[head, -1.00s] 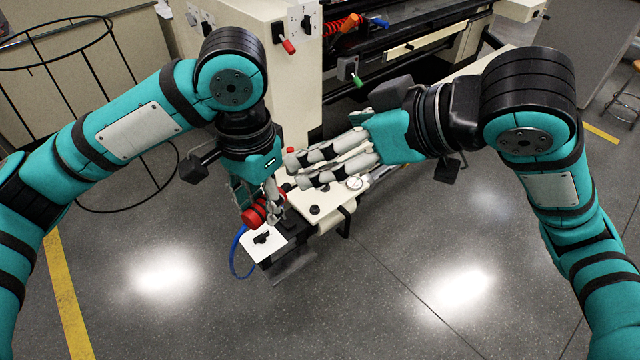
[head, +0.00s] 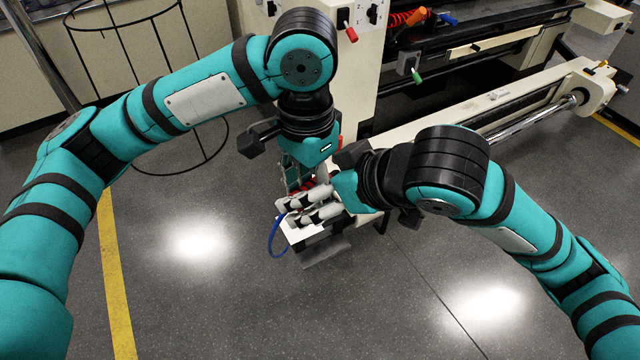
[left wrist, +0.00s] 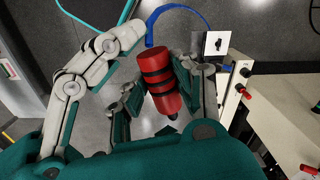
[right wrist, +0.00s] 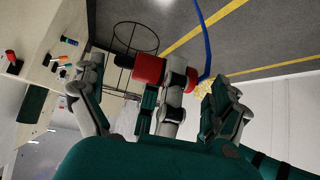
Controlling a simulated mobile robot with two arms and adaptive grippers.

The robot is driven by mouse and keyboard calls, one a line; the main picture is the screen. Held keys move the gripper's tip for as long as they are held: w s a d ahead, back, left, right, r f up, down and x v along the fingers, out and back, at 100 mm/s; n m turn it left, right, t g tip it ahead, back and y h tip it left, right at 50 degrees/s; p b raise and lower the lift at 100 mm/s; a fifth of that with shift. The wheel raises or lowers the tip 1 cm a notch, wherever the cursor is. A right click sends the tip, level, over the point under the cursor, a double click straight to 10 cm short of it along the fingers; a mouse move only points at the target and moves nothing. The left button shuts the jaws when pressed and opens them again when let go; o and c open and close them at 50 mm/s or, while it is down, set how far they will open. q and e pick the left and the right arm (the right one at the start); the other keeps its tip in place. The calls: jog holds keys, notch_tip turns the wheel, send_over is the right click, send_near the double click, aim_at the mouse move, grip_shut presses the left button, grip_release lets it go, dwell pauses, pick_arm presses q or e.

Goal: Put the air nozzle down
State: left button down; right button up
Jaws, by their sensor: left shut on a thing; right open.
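The air nozzle is a red cylinder with black bands (left wrist: 168,90). In the left wrist view it lies between the fingers of my left gripper (left wrist: 160,62), which is shut on it. In the head view my left gripper (head: 298,178) points down, and the nozzle is mostly hidden behind my right gripper (head: 300,207). My right gripper is open, its fingers pointing left beside the left one. In the right wrist view the nozzle (right wrist: 149,69) shows just beyond its fingers; I cannot tell whether they touch it. A blue hose (head: 273,236) curves beside the grippers.
A white plate with a black part (left wrist: 216,45) is close to the grippers. A cream machine (head: 360,80) with a long beam (head: 490,112) and a roller stands behind. A black wire basket frame (head: 125,45) stands back left. The floor in front is clear.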

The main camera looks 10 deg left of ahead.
jog(key=shift+w+a+f, duration=0.25)
jog(key=shift+a+f, duration=0.1)
jog(key=shift+f, duration=0.05)
jog(key=shift+s, duration=0.1)
jog(key=c, duration=0.9)
pick_arm(q)
jog(key=c, duration=1.5)
grip_release()
pick_arm(e)
jog(key=shift+c, duration=0.6)
pick_arm(q)
jog(key=o, duration=0.6)
jog(key=shift+c, duration=0.2)
jog(key=shift+r, duration=0.1)
